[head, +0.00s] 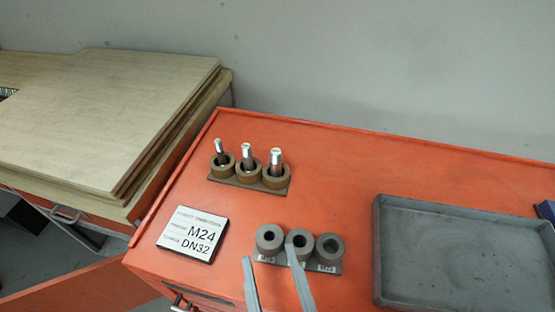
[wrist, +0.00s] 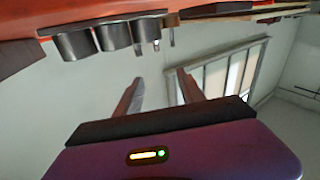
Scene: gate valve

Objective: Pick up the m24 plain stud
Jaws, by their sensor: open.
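Three silver studs stand upright in brown ring holders on a small rack (head: 219,179) in the head view: a thin left stud (head: 220,150), a middle stud (head: 246,156) and a thicker right stud (head: 276,161). No readable label shows which is M24. A sign (head: 192,234) left of them reads M24 and DN32. My gripper (head: 269,254) is open and empty, its fingers in front of the nearer grey block, apart from the studs. In the wrist view my gripper (wrist: 160,77) has nothing between its fingers; stud tips (wrist: 172,38) show above them.
A grey block of three hollow cylinders (head: 269,238) with small labels stands between my fingers and the stud rack. A grey tray (head: 460,205) fills the right of the orange bench (head: 340,160). Stacked boards (head: 110,110) lie at left. The bench behind the tray is clear.

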